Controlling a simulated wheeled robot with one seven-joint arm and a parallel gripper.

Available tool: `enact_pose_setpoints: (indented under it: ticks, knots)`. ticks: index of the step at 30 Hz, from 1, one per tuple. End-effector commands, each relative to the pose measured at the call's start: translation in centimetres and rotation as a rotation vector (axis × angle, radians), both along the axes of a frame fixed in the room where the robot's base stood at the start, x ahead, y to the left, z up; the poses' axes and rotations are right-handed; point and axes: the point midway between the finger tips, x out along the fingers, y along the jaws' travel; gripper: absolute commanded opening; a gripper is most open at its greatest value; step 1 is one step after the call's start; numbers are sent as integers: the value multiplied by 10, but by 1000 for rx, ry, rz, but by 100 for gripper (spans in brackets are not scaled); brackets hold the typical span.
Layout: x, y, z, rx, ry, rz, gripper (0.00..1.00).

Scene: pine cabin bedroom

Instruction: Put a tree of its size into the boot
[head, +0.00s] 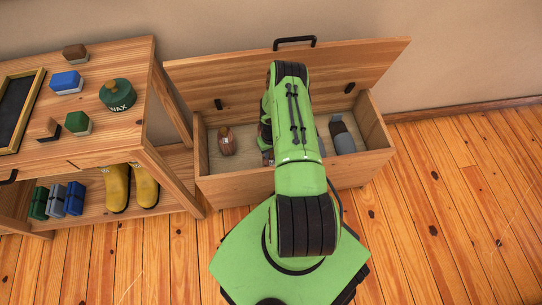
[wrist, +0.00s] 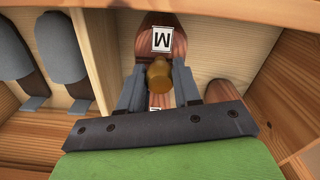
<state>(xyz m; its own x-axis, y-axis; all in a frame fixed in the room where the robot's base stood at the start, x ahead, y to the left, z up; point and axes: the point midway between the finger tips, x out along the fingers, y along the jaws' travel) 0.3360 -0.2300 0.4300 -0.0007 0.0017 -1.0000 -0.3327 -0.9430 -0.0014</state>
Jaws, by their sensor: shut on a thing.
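A brown wooden shoe tree (wrist: 165,40) with a white label reading M and a brass-coloured knob (wrist: 158,75) is between my gripper's fingers (wrist: 158,90) in the wrist view. The gripper is shut on it, inside or just over the open wooden chest (head: 240,184). My arm hides the gripper in the head view. Another brown tree (head: 226,140) lies in the chest's left part; a brown one also shows in the wrist view (wrist: 228,95). A grey tree (head: 342,135) lies on the right; two grey ones show in the wrist view (wrist: 65,60). Yellow boots (head: 117,187) stand on the bench's lower shelf.
The chest's lid (head: 360,62) is raised behind it. The wooden bench (head: 100,140) at left bears brushes (head: 67,82), a green wax tin (head: 118,95) and a dark slate (head: 18,110). Folded cloths (head: 56,200) lie beside the boots. Floor at right is clear.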

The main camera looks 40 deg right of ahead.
Motion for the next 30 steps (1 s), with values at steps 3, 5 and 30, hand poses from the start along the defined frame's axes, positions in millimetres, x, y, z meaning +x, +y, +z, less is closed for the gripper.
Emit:
enact_pose_setpoints:
  ticks: [3,5,30]
  knots:
    - [1,-1,40,-4,-2,2,0]
    - [1,-1,55,-4,-2,1,0]
    - [51,45,166,-2,-12,93,0]
